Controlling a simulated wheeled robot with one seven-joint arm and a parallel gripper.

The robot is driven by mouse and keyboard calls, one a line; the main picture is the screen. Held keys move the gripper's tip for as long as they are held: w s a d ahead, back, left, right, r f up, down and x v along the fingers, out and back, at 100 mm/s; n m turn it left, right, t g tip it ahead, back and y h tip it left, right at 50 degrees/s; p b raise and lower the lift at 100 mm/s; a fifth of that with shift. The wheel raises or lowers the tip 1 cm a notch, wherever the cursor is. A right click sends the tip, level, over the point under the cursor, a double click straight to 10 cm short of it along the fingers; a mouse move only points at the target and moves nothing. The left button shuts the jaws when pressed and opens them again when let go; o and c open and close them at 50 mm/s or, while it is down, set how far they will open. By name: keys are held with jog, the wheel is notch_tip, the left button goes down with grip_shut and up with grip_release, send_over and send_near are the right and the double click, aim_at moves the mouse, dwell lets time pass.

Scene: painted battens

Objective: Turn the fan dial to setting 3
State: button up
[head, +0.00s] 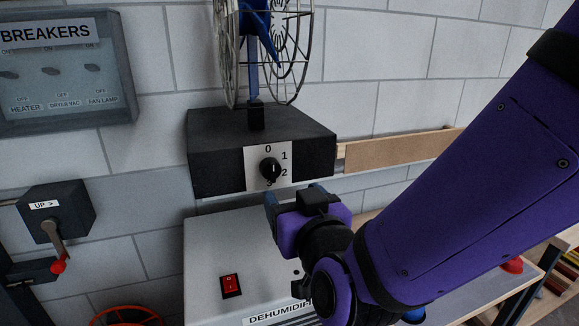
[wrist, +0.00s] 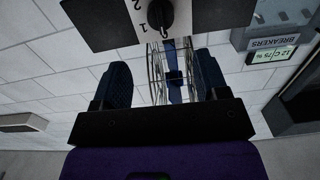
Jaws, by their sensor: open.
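The fan dial (head: 270,168) is a black round knob on a white plate marked 0, 1, 2 and 3, on the front of the black fan base (head: 215,165). The 3 at the bottom is partly hidden, and I cannot tell clearly which number the knob points to. In the wrist view, which is upside down, the dial (wrist: 158,14) shows at the top edge with the 1 and 2. My gripper (head: 296,195) is open and empty, just below and in front of the dial, apart from it. Its two blue fingers (wrist: 161,72) are spread wide in the wrist view.
A grey dehumidifier (head: 225,245) with a red switch (head: 231,286) stands under the fan base. The caged fan (head: 262,45) rises above. A breaker box (head: 65,72) and a red-handled lever box (head: 58,215) are on the left wall. A wooden strip (head: 395,152) runs right.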

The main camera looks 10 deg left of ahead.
aim_at(274, 172)
jog(key=x, duration=1)
jog(key=shift+w+a+r, duration=0.1)
jog(key=shift+w+a, duration=0.1)
jog(key=shift+w, duration=0.1)
jog(key=c, duration=0.9)
